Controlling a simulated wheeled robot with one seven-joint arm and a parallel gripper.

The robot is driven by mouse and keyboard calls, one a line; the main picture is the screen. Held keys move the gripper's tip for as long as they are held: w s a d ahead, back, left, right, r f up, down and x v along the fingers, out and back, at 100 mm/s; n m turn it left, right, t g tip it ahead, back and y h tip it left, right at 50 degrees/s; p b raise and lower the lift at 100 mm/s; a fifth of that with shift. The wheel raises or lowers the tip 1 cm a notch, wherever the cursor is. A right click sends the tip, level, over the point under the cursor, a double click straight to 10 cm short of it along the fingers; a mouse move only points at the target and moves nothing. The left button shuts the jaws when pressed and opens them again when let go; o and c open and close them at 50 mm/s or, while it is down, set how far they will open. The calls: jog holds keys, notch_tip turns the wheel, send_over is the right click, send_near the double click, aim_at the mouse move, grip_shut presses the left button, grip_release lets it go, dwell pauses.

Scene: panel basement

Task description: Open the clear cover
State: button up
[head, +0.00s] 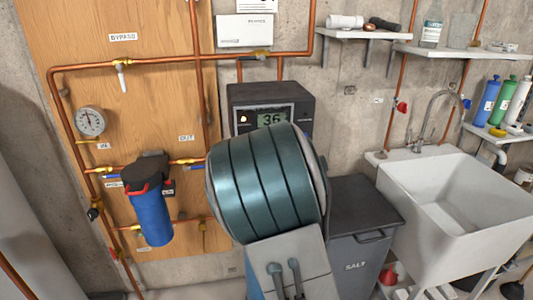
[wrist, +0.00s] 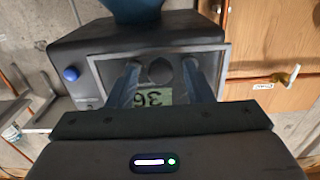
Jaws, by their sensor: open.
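A dark grey control box (head: 268,96) with a lit display reading 36 (head: 274,119) is on the wall, partly hidden by my arm. In the wrist view the box (wrist: 85,45) appears upside down. A grey-framed panel (wrist: 216,66), apparently the clear cover, lies over its face and looks closed. The display (wrist: 152,97) shows behind my fingers. My gripper (wrist: 160,64) is open in front of this face, one finger on each side of a round dark knob (wrist: 160,72). I cannot tell if the fingers touch it. The head view hides my gripper behind my arm.
A blue button (wrist: 71,74) is on the box beside the panel. Copper pipes (head: 180,62) and a blue filter housing (head: 152,218) are on the left. A grey salt bin (head: 360,235) and a white sink (head: 460,205) stand on the right.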

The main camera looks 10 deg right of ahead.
jog(key=shift+w, duration=0.3)
jog(key=shift+c, duration=0.3)
grip_shut()
jog(key=shift+s, duration=0.1)
